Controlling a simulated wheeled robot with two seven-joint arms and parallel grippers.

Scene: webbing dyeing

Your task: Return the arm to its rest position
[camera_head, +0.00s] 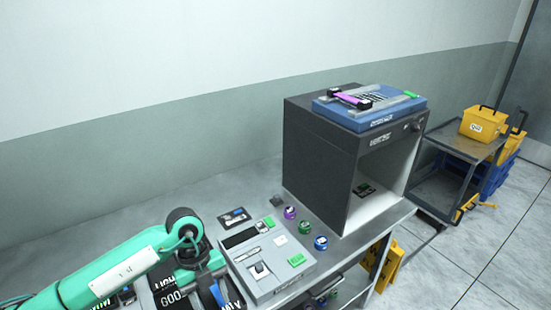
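My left arm comes in from the lower left. Its green gripper (203,268) points down at the front of the table, over dark items with white lettering (172,296). Its fingertips are hidden, so I cannot tell whether it is open or shut, or whether it holds anything. It is just left of a grey control device (262,270) with green buttons. My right arm and gripper are not in view.
The grey table (130,225) is bare behind my arm. Small coloured round containers (305,228) stand between the grey device and a dark open-fronted cabinet (318,160). A blue device (368,108) lies on the cabinet. A cart (462,143) with a yellow box (483,124) stands right.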

